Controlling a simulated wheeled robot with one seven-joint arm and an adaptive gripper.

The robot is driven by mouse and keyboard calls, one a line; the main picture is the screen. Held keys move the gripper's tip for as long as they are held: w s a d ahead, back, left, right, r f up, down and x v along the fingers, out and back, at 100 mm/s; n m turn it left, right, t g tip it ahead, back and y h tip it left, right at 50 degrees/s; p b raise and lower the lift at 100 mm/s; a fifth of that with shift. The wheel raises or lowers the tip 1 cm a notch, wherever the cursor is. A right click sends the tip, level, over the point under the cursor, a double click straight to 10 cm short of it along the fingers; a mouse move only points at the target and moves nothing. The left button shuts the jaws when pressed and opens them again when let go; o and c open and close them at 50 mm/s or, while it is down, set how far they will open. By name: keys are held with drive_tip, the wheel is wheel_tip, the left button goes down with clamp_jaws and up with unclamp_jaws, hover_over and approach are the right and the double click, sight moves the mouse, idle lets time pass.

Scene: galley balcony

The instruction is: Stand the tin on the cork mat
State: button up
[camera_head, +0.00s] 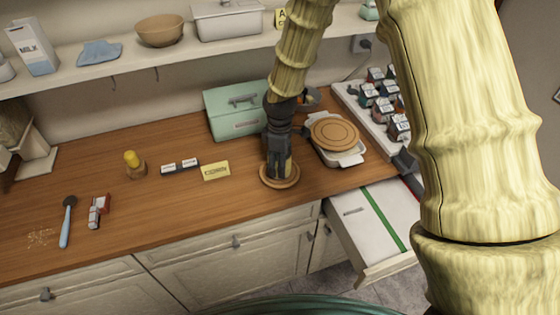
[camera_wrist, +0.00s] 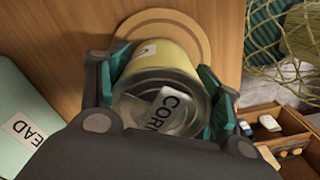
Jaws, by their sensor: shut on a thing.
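The tin is yellow with a metal lid and a label reading CORN; it shows in the wrist view (camera_wrist: 168,62), and a yellow strip of the tin shows in the head view (camera_head: 289,166). My gripper (camera_head: 277,158) points down at the counter and is shut on the tin, with teal fingers on both sides in the wrist view (camera_wrist: 166,82). The round cork mat (camera_head: 280,184) lies on the counter right under the tin, and its rim curves behind the tin in the wrist view (camera_wrist: 196,30). I cannot tell whether the tin's base touches the mat.
A mint bread box (camera_head: 232,116) stands behind my gripper. A white dish with a round wooden top (camera_head: 334,132) is to the right, before a rack of jars (camera_head: 385,100). A drawer (camera_head: 370,222) is open at front right.

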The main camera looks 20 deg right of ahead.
drive_tip(key=shift+f, duration=0.1)
drive_tip(key=o, duration=1.4)
drive_tip(key=shift+c, duration=0.2)
drive_tip(key=shift+r+p, duration=1.3)
drive_tip(key=shift+r, duration=0.25)
drive_tip(key=shift+r+p, duration=1.55)
drive_tip(key=shift+r, duration=0.45)
drive_tip(key=shift+f, duration=0.1)
